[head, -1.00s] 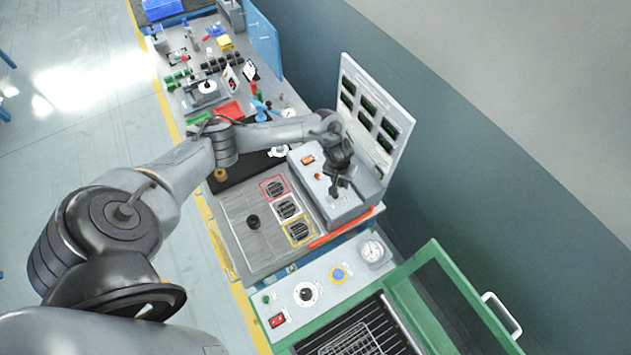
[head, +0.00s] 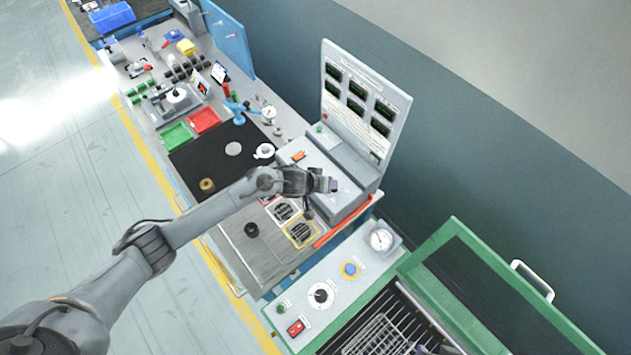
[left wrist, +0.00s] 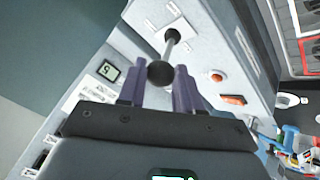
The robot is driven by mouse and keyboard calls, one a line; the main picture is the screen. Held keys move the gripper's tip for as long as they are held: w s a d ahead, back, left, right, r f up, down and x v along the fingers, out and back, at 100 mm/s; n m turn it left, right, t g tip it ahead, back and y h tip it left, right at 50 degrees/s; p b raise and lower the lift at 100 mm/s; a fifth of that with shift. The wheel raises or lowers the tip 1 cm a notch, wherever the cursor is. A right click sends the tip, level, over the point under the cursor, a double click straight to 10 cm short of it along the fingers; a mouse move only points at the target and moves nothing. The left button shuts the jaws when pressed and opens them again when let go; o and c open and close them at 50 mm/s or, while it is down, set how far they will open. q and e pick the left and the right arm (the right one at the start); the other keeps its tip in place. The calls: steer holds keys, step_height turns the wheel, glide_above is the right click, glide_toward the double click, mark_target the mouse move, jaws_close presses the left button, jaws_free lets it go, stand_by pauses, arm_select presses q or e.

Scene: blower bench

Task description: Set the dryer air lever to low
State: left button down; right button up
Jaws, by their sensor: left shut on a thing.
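The dryer air lever (left wrist: 172,43) is a thin metal rod with a black ball knob (left wrist: 160,74), standing out from a white plate on the grey machine box (left wrist: 215,50). The purple fingers of my left gripper (left wrist: 158,88) are on both sides of the knob, shut on it. In the head view my left gripper (head: 328,185) is over the top of the grey box (head: 351,208) and hides the lever. A small dark purple piece at the bottom edge of the head view looks like the tip of my right gripper (head: 436,350).
The box has an orange switch (left wrist: 232,99) and a red button (left wrist: 216,77). A panel with several displays (head: 362,100) stands behind it. A green-framed lid (head: 490,285) stands open on the right. A black mat (head: 215,155) and coloured trays lie left of the box.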

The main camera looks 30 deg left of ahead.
stand_by(0.3)
arm_select(q)
steer(key=c, duration=0.8)
jaws_free()
steer(key=shift+s, duration=0.15)
steer(key=p+v, duration=0.1)
steer(key=v, duration=0.9)
steer(key=shift+s+a+r, duration=0.15)
steer(key=shift+s+r, duration=0.05)
steer(key=shift+r, duration=0.05)
